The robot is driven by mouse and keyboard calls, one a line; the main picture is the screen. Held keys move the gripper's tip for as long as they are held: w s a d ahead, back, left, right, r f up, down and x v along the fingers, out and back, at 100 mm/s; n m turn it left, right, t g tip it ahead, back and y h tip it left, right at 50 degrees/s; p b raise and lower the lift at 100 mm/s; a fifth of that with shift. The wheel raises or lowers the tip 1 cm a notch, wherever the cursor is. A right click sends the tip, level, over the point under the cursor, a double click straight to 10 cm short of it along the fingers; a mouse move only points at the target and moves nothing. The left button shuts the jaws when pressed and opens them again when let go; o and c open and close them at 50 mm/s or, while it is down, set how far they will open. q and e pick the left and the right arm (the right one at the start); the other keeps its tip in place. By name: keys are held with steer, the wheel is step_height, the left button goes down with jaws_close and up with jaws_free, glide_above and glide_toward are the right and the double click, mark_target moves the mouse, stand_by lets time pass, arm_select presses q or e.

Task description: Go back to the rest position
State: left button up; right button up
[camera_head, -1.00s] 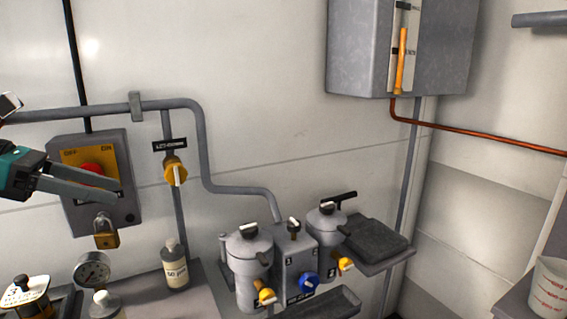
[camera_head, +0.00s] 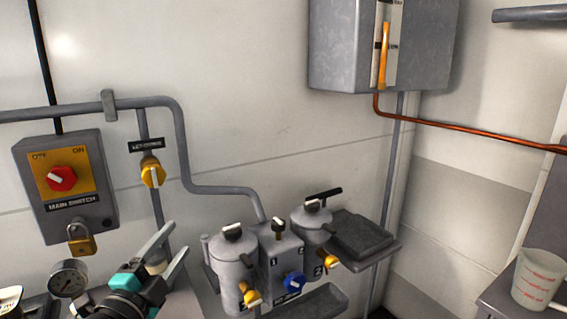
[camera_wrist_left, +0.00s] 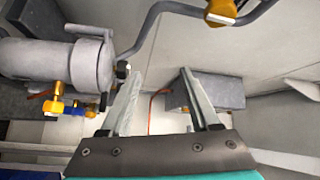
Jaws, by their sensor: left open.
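My left gripper (camera_head: 172,249) is at the lower left of the head view, in front of the bottle and left of the grey canisters. Its two fingers are spread with nothing between them. In the left wrist view the open fingers (camera_wrist_left: 160,100) point away into free space. My right gripper is not in view.
The main switch box (camera_head: 68,190) with red knob and padlock (camera_head: 81,240) is on the wall. Two canisters (camera_head: 236,262) with yellow valves stand close right of my gripper. A gauge (camera_head: 68,279) is at lower left. A measuring cup (camera_head: 538,279) is at far right.

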arm_select(q)
steer(key=s+d+f+n+g+y, duration=0.1)
steer(key=s+f+n+g+y, duration=0.3)
steer(key=s+f+n+g, duration=1.2)
steer(key=s+d+f, duration=0.3)
steer(key=s+f, duration=0.5)
steer(key=s, duration=0.5)
step_height(320, 180, down, 22)
steer(key=s+m, duration=0.1)
steer(key=s+a+f+g, duration=0.2)
steer(key=s+f, duration=1.2)
steer(key=s, duration=0.1)
steer(key=shift+s+a+h, duration=0.3)
steer(key=shift+a, duration=0.05)
